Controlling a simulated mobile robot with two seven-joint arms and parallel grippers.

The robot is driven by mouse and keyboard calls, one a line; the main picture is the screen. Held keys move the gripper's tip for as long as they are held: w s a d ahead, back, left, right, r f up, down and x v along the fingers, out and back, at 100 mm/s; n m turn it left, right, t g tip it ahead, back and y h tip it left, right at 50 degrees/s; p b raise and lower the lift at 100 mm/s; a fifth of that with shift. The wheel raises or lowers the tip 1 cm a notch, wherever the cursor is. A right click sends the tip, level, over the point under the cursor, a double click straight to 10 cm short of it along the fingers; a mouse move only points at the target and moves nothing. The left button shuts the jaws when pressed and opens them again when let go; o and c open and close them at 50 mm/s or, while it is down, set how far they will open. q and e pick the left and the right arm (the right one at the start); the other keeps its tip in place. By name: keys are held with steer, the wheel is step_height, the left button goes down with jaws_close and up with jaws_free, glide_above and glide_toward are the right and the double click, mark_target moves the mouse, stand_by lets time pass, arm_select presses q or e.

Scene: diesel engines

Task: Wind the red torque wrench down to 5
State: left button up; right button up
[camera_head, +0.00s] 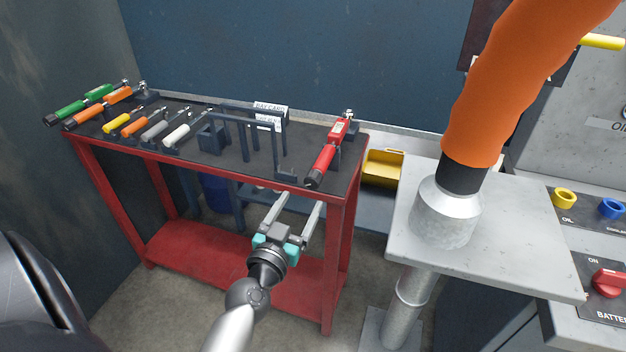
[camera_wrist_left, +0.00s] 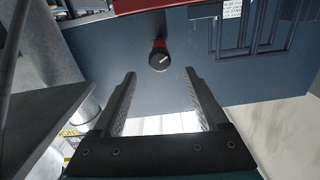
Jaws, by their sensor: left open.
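The red torque wrench (camera_head: 327,155) lies on the right end of the red tool cart (camera_head: 349,185), its black-ended handle pointing to the cart's front edge. A small window shows on its red body, but its reading is too small to make out. In the left wrist view the wrench's round black end knob (camera_wrist_left: 159,60) faces the camera, ahead of the fingers and apart from them. My left gripper (camera_head: 297,205) is open and empty, in front of the cart and below the wrench handle. It also shows in the left wrist view (camera_wrist_left: 160,88). My right gripper is not in view.
Green (camera_head: 80,104), orange (camera_head: 97,108) and several smaller tools lie on the cart's left side. A dark rack (camera_head: 283,140) stands left of the wrench. A grey pedestal table (camera_head: 522,235) with a thick orange hose (camera_head: 500,80) stands to the right.

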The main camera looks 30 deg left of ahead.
mark_target(311, 185)
arm_select(q)
steer(key=shift+x, duration=4.35)
steer(key=shift+c, duration=0.2)
jaws_close()
